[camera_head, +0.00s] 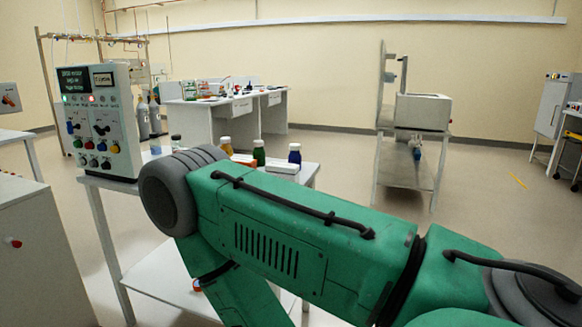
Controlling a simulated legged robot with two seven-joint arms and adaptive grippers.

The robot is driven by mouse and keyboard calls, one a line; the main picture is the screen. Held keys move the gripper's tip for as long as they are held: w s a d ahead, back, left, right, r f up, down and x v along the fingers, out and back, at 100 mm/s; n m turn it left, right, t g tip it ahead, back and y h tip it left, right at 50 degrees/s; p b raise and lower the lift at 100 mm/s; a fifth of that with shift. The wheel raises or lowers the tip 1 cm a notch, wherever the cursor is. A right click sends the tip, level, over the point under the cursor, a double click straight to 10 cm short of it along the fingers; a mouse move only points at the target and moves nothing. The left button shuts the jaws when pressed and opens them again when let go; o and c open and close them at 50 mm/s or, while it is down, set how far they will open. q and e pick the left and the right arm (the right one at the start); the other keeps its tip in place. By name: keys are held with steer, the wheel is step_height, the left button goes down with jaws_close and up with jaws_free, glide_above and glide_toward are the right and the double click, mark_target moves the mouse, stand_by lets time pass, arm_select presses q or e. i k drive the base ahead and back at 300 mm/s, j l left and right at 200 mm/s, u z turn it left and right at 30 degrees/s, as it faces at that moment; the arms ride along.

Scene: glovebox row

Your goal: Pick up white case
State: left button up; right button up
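A small flat white case (283,168) lies on the near white table (310,172), between small bottles. It is partly hidden behind my arm, which crosses the view from the lower right. I cannot tell for sure that this is the task's case. A larger white box (423,111) sits on a metal stand further back on the right. Neither of my grippers is in view.
A control panel box (98,122) stands at the table's left end. A green-labelled bottle (259,153) and a blue bottle (294,154) stand near the white case. A white bench (215,123) is behind. Open floor lies to the right.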

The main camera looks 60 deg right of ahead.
mark_target(290, 172)
steer(key=z, duration=1.45)
